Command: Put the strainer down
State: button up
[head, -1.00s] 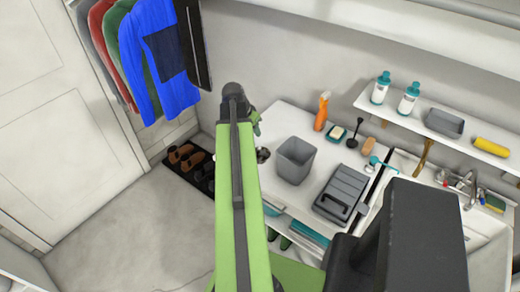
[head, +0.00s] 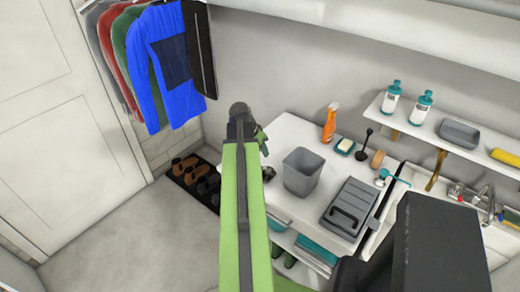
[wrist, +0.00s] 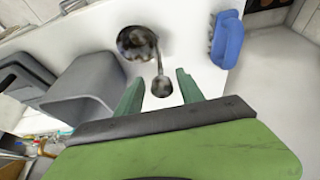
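The strainer appears to be the dark, shiny round piece (wrist: 136,42) on the white counter in the wrist view. A thin stem runs from it to a smaller rounded end (wrist: 161,88). In the head view, a small dark part (head: 268,173) shows at the counter's left end, beside my arm. My gripper (wrist: 158,88) has its two green fingers spread apart, with the smaller rounded end between them and no finger clearly touching it. In the head view my gripper (head: 262,139) is mostly hidden behind my arm.
A grey bin (head: 302,173) stands close right of my gripper, with a grey lidded case (head: 348,208) beyond. A spray bottle (head: 329,122), soap dish (head: 345,146) and plunger (head: 364,146) stand behind. A blue object (wrist: 226,40) sits near the counter edge.

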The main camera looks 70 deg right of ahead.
jog(key=shift+r, duration=0.1)
jog(key=p+v, duration=1.1)
jog(key=v, duration=0.1)
